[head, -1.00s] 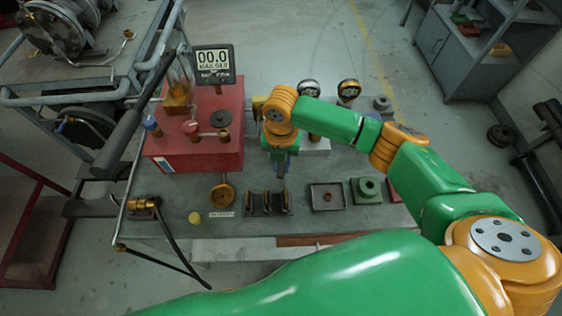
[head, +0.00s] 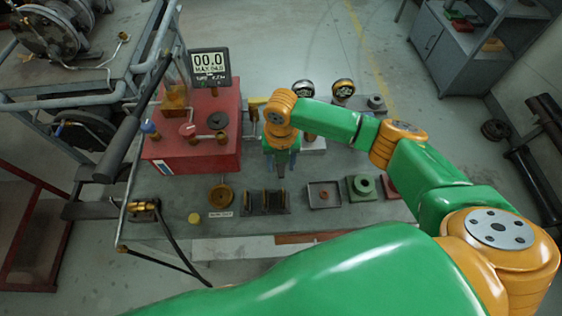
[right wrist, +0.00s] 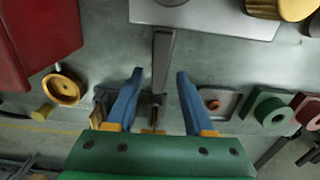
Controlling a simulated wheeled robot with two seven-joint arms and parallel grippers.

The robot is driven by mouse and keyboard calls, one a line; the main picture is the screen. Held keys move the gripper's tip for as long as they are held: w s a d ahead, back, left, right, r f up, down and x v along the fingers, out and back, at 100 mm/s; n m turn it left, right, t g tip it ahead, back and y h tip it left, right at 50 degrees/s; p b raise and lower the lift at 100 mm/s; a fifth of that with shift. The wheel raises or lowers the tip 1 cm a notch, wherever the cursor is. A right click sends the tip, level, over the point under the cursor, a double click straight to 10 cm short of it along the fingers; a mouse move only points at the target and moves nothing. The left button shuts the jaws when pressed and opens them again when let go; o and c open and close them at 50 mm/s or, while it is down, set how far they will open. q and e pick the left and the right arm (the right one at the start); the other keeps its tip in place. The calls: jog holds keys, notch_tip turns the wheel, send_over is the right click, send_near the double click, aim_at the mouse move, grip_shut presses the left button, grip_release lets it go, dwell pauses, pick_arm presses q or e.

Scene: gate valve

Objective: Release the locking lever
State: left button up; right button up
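My right gripper (right wrist: 160,76) is open, with its two blue fingers spread apart. A grey metal bar (right wrist: 163,58), which looks like the locking lever, runs between the fingers in the right wrist view. A gap shows on both sides, so the fingers do not appear to press on it. In the head view, my right gripper (head: 282,168) points down over the bench, just right of the red box. My gripper and arm hide most of the valve and the lever's base there. My left gripper is not in view.
The red box (head: 215,160) with a display (head: 210,66) stands left of my gripper. Gauges (head: 343,89) stand behind. A brass ring (head: 221,194), a slotted holder (head: 266,209), a square tray (head: 322,204) and a green block (head: 362,188) line the bench front.

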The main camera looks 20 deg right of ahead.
aim_at(281, 168)
notch_tip(281, 168, up, 7)
jog(key=shift+r, duration=0.1)
dwell(0.5)
